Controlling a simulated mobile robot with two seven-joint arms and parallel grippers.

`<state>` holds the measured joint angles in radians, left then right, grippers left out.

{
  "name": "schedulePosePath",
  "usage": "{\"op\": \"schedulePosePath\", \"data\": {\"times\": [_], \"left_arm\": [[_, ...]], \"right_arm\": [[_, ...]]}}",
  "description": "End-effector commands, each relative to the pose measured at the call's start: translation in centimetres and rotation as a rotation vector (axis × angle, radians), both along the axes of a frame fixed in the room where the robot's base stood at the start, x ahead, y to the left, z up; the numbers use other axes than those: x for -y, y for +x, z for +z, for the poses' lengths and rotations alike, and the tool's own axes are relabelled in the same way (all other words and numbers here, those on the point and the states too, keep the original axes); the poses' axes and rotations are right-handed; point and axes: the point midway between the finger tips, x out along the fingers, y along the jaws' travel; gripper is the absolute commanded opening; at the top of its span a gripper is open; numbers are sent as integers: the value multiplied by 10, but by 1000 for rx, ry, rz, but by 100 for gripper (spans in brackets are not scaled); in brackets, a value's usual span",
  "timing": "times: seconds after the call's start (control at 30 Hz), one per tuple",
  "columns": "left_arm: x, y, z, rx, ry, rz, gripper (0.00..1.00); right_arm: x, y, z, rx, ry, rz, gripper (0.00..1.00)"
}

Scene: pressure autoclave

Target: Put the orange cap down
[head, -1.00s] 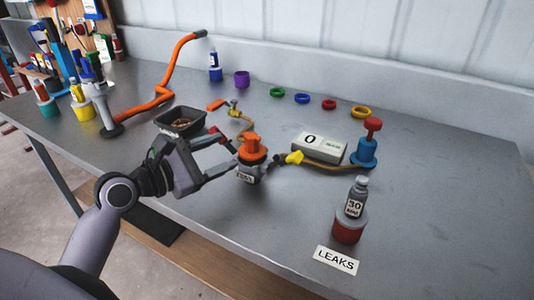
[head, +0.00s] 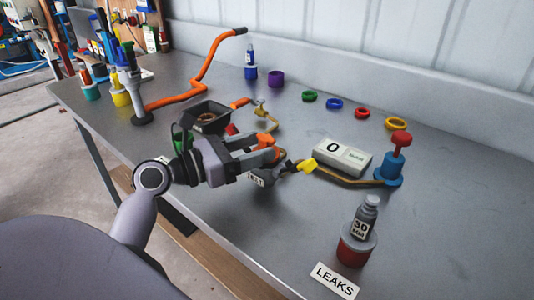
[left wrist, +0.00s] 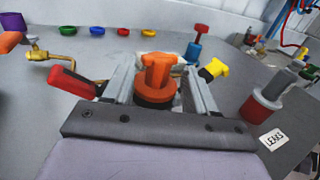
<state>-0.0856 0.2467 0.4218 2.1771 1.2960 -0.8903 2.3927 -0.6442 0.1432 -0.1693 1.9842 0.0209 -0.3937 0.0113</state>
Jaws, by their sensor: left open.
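The orange cap (left wrist: 157,72) has a raised grip and a dark ring below it. It sits upright on the small labelled grey vessel, whose label (head: 257,180) shows under my gripper in the head view. The cap also shows partly in the head view (head: 265,140), behind the fingers. My left gripper (head: 272,152) is open, with one finger on each side of the cap. In the left wrist view the open fingers (left wrist: 158,85) flank the cap, with a gap visible on its right; contact on the left is unclear. My right gripper is not in view.
A yellow fitting (head: 308,165) and hose lie right of the vessel, near the white readout (head: 342,157) showing 0. The front middle bench is clear.

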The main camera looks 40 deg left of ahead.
Motion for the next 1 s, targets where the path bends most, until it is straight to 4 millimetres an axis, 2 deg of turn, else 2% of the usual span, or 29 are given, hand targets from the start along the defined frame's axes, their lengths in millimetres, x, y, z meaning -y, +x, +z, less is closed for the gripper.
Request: {"op": "schedulePosePath", "data": {"times": [0.3,0.6,0.63,0.8,1.0], "left_arm": [[16,38,-3,1,0,0,56],[19,42,-4,1,2,1,56],[19,42,-4,1,2,0,53],[19,42,-4,1,2,0,0],[19,42,-3,1,2,1,0]], "right_arm": [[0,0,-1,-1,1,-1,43],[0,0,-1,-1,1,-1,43],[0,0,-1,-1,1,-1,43],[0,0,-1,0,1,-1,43],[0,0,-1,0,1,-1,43]]}}
